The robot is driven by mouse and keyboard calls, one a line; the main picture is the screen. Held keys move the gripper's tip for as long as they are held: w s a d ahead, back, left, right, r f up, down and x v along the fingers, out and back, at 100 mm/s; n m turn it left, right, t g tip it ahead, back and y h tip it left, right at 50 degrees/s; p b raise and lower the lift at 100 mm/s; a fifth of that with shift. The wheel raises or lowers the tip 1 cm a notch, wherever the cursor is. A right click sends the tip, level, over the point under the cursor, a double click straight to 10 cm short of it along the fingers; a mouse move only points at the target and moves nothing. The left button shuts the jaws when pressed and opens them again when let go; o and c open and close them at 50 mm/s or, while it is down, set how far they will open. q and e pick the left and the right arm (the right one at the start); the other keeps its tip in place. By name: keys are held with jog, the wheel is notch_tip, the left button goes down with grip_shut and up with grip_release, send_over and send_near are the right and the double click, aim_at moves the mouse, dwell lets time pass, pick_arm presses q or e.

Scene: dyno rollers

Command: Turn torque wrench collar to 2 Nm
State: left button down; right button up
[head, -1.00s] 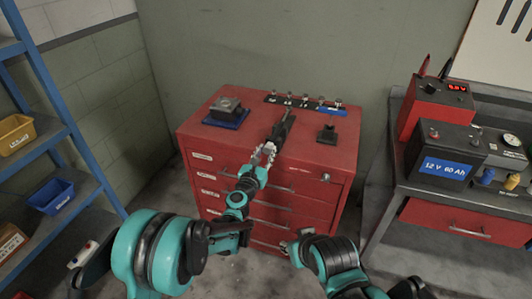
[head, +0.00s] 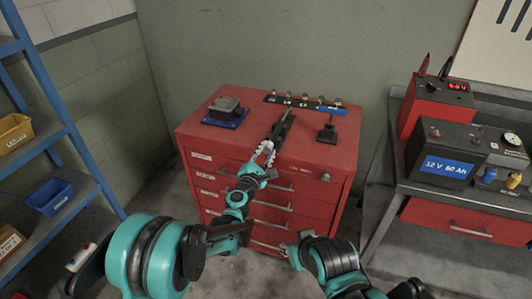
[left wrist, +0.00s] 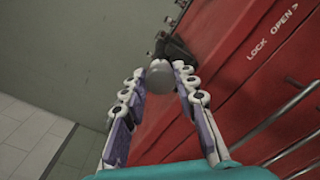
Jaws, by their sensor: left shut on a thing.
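The torque wrench (head: 284,124) is a dark, slim tool lying on the red cabinet top, its near end toward the front edge. My left gripper (head: 266,152) is at that near end, shut on the wrench's collar end. In the left wrist view, the round grey end of the wrench (left wrist: 161,72) sits between the fingertips of my left gripper (left wrist: 160,75), and the dark body runs on behind it. The scale marks on the collar are too small to read. My right gripper (head: 298,243) is low in front of the cabinet drawers, and its fingers are not clear.
The red drawer cabinet (head: 205,133) carries a grey block on a blue base (head: 226,112), a black stand (head: 327,134) and a rack of several sockets (head: 302,101). A bench with a 12 V battery (head: 446,151) stands at right, and a blue shelf (head: 70,130) at left.

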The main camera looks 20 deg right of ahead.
pick_arm(q)
jog(key=m, duration=0.5)
jog(key=shift+m, duration=0.3)
jog(key=m, duration=0.5)
jog(key=shift+f+m+b, duration=0.15)
jog(key=shift+m+b, duration=0.25)
jog(key=c, duration=1.2)
grip_release()
jog(key=shift+o, duration=0.2)
jog(key=v, duration=1.2)
